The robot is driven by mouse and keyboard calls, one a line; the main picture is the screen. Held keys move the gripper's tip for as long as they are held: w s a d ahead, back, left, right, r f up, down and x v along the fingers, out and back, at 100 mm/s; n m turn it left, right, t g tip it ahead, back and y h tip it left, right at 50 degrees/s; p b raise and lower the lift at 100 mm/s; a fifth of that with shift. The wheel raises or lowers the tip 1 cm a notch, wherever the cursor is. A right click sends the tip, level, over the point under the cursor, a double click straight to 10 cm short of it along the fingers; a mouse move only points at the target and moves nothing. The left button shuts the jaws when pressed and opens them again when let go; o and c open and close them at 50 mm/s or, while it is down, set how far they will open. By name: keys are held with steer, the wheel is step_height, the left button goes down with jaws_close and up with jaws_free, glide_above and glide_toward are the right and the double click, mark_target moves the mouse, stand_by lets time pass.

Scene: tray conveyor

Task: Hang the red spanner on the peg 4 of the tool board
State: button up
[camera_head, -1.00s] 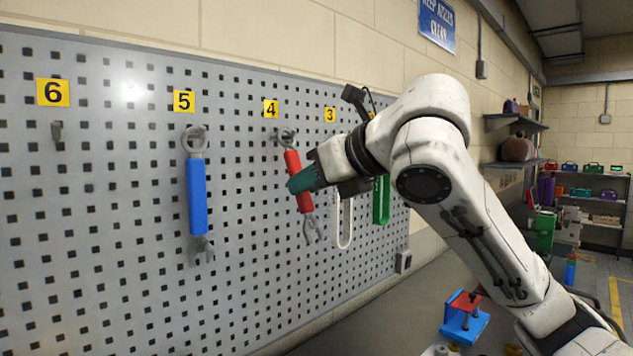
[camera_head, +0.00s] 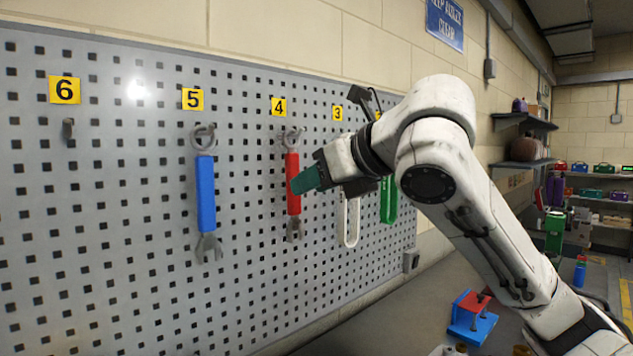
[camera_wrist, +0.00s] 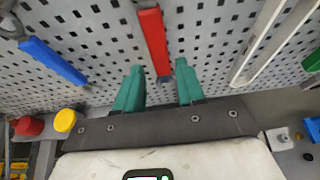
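The red spanner (camera_head: 293,175) hangs nearly upright on the tool board (camera_head: 130,220), its ring end at the peg under the yellow label 4 (camera_head: 279,106). The peg is mostly hidden by the ring. My gripper (camera_head: 304,181) is just in front of and to the right of the red handle. In the wrist view the green fingers of my gripper (camera_wrist: 160,72) are spread apart. The red spanner (camera_wrist: 153,38) shows beyond them, its lower end in line with the gap, with no finger visibly closed on it.
A blue spanner (camera_head: 206,192) hangs at label 5 on the left. A white tool (camera_head: 349,222) and a green tool (camera_head: 389,203) hang close on the right, beside my wrist. The peg at label 6 (camera_head: 68,128) is bare.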

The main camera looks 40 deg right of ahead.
steer(key=shift+o, duration=1.3)
steer(key=b+v, duration=0.1)
steer(key=v, duration=0.9)
steer(key=shift+s+r+b, duration=0.15)
steer(key=shift+s+b, duration=0.15)
steer(key=shift+s, duration=0.1)
